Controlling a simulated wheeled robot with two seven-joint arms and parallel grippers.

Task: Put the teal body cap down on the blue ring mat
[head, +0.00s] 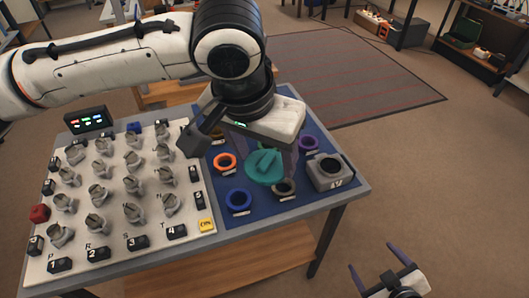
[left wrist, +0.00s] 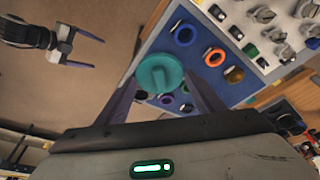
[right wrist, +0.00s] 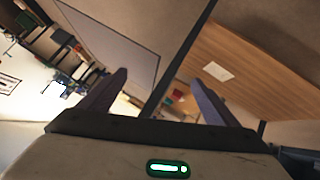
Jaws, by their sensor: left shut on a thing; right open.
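The teal body cap (head: 264,167) is a round disc with a raised bar across its top. My left gripper (head: 267,172) is shut on it and holds it over the blue ring mat (head: 262,204). In the left wrist view the cap (left wrist: 159,73) sits between the two fingers, with its bar side showing. Whether its underside touches the mat is hidden. My right gripper (head: 378,268) is open and empty, off the table at the lower right.
A grey box with a dark round top (head: 330,172) stands at the mat's right edge. A pale board (head: 110,235) with several grey knobs and black labelled blocks fills the table's left, with a red button (head: 39,213) and a small display (head: 86,120).

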